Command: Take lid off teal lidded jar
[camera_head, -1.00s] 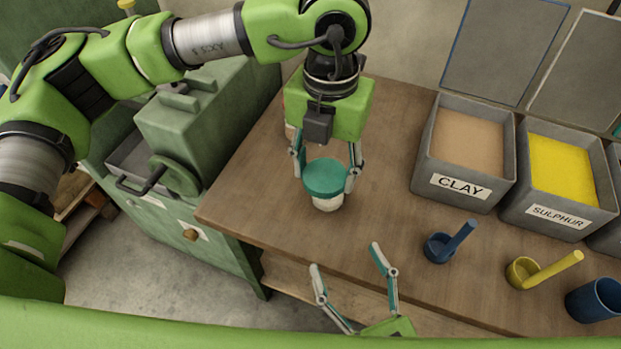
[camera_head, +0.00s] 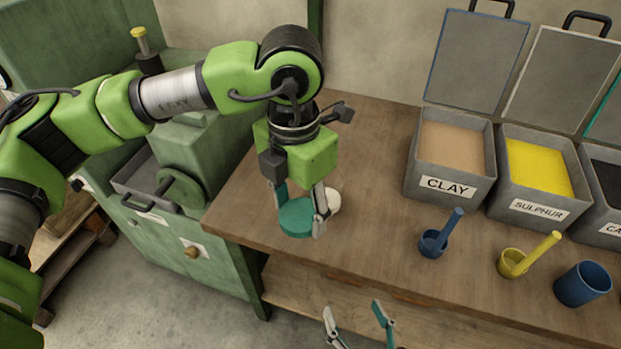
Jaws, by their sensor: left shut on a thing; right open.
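My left gripper (camera_head: 299,212) is shut on the teal lid (camera_head: 296,220), one finger on each side of it. The lid is apart from its jar and is held near the table's front edge, to the left of the jar. Its height above the table is hard to tell. The white jar (camera_head: 334,201) stands without the lid, just right of the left gripper's right finger, which partly hides it. My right gripper (camera_head: 353,309) is open and empty at the bottom, in front of the table edge.
A blue scoop (camera_head: 432,243), a yellow scoop (camera_head: 513,262) and a blue cup (camera_head: 583,285) stand right on the wooden table (camera_head: 375,160). Open bins of clay (camera_head: 450,178) and sulphur (camera_head: 540,205) stand behind. A green machine (camera_head: 180,150) is left.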

